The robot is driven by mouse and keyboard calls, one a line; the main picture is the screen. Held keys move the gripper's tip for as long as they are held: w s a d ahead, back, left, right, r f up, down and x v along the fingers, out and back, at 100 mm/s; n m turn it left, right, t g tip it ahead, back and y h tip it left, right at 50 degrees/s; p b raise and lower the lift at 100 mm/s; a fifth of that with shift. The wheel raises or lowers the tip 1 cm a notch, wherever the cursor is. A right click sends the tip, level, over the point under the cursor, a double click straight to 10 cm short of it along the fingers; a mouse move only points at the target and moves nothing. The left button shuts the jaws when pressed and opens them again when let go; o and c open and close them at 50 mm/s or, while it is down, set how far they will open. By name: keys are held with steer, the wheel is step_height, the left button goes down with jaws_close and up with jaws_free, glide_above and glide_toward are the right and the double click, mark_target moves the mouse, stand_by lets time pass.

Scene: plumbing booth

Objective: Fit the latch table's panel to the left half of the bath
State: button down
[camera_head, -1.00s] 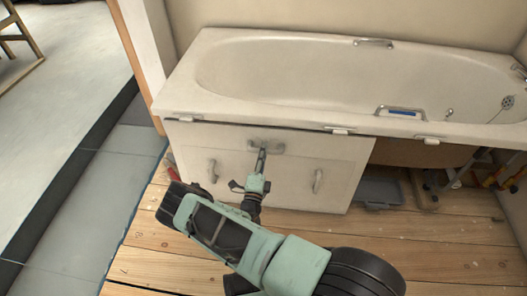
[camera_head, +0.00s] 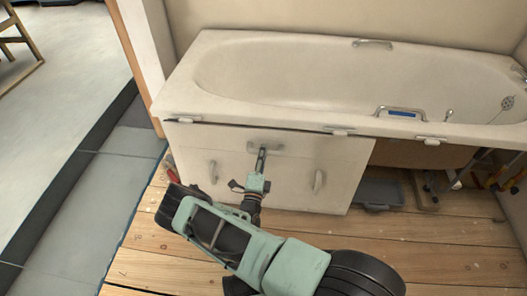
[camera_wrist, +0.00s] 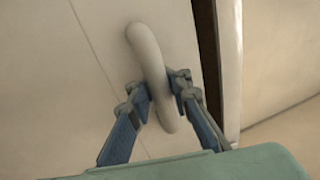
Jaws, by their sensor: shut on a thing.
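The cream panel (camera_head: 285,180) stands upright against the left half of the bath (camera_head: 215,114), just under its rim. It has a top middle handle (camera_head: 266,150) and two side handles, left (camera_head: 213,172) and right (camera_head: 318,181). A narrow dark gap shows between the panel's top edge and the rim. My gripper (camera_head: 261,162) is shut on the top middle handle. The wrist view shows both fingers (camera_wrist: 160,88) either side of the curved handle (camera_wrist: 150,65), with a dark gap beside the panel (camera_wrist: 75,75).
White latches (camera_head: 340,131) and (camera_head: 431,141) sit along the bath rim. The bath's right half is open below, with a grey tray (camera_head: 380,193), pipes and legs there. A wall end with wooden trim (camera_head: 140,65) stands left. Wooden floorboards (camera_head: 430,250) lie in front.

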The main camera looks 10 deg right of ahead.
steer(key=c, duration=1.7)
jaws_free()
steer(key=shift+f, duration=0.1)
steer(key=shift+s+f, duration=0.15)
steer(key=shift+f, duration=0.05)
steer(key=v, duration=0.7)
steer(key=shift+s+a+r, duration=0.15)
steer(key=shift+s+r, duration=0.05)
